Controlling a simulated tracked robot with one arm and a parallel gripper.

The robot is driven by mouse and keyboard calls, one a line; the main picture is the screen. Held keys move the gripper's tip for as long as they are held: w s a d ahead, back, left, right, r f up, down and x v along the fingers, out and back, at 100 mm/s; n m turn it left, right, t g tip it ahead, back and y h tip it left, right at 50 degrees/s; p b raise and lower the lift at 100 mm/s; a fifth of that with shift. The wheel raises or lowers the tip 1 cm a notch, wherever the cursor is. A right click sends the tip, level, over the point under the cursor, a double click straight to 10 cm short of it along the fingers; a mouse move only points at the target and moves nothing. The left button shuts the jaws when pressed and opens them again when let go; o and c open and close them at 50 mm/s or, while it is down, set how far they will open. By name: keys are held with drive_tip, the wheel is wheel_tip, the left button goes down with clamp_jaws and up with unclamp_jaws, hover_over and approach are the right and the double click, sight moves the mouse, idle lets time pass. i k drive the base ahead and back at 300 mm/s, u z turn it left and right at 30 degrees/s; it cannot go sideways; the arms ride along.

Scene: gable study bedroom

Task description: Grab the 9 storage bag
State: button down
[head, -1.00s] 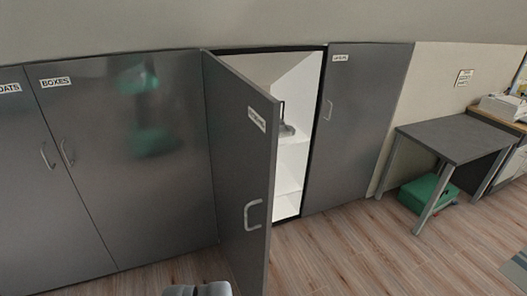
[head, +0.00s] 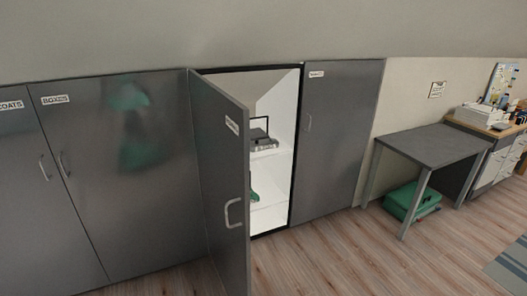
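No storage bag with a readable 9 shows. An open cabinet (head: 268,215) stands in the middle, its grey door (head: 222,185) swung outward on the left and hiding part of the inside. On an upper shelf sits a grey object with a dark upright frame (head: 261,137). Lower down, a green object (head: 254,196) shows partly behind the door edge; I cannot tell what it is. A green case or bag (head: 412,201) lies on the floor under the table. My gripper is not in view now.
Shut grey doors stand on both sides, one labelled BOXES (head: 120,185), with a blurred green reflection. A grey table (head: 432,147) stands right, near a drawer desk (head: 500,160) with a printer and bottles. The wood floor (head: 340,255) in front is clear; a striped rug (head: 510,274) lies right.

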sight(259, 146)
drive_tip(key=z, duration=0.55)
drive_tip(key=i, duration=1.95)
drive_tip(key=u, duration=0.7)
